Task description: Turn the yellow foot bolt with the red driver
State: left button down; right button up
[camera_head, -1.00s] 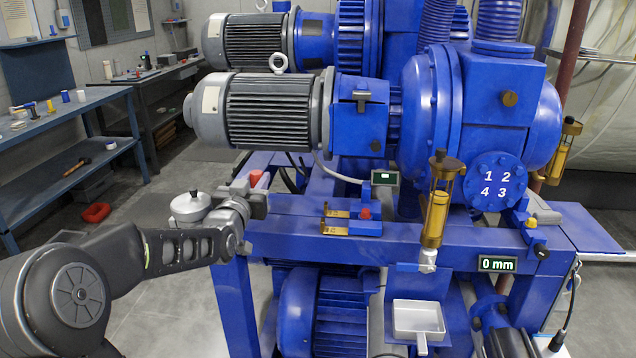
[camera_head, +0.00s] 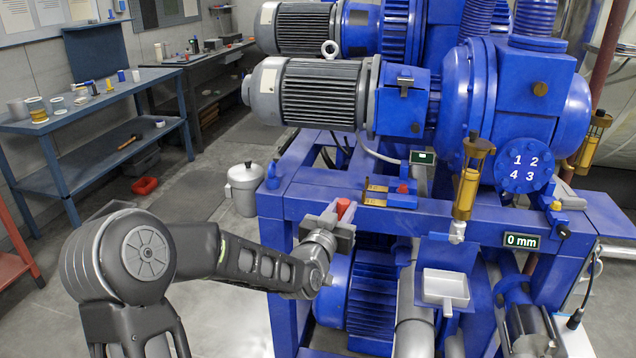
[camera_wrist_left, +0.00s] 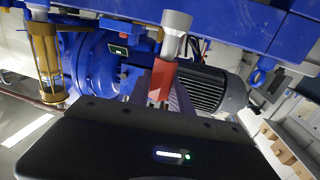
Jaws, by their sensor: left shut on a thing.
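The red driver shows as a small red end (camera_head: 343,208) above my left gripper (camera_head: 337,228) in the head view. In the left wrist view my left gripper (camera_wrist_left: 160,92) is shut on the driver's red handle (camera_wrist_left: 161,78). A grey socket-like end (camera_wrist_left: 175,28) extends from the handle, by the blue frame. In the head view the gripper is at the front left part of the blue machine frame (camera_head: 400,217). I cannot tell whether driver and frame touch. Small yellowish parts (camera_head: 556,206) sit near the frame's right end. I cannot tell which is the foot bolt.
A "0 mm" display (camera_head: 522,241) is on the frame's front. A brass-framed cylinder (camera_head: 467,190) and a white tray (camera_head: 446,289) stand out at the front. A silver pot (camera_head: 245,190) is left of the frame. A blue bench (camera_head: 95,115) stands farther left.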

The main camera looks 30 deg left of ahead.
pick_arm(q)
jog(key=s+d+f+m+h+p, duration=0.1)
jog(key=d+f, duration=0.3)
jog(key=d, duration=0.4)
jog(key=s+d+f+m+h+p, duration=0.1)
jog(key=s+d+f+h+p, duration=0.1)
jog(key=d, duration=0.6)
notch_tip(320, 180, down, 3)
jog(key=shift+s+d+r, duration=0.2)
jog(key=shift+s, duration=0.25)
pick_arm(e)
notch_tip(320, 180, up, 4)
jog(key=shift+f, duration=0.15)
jog(key=shift+c, duration=0.2)
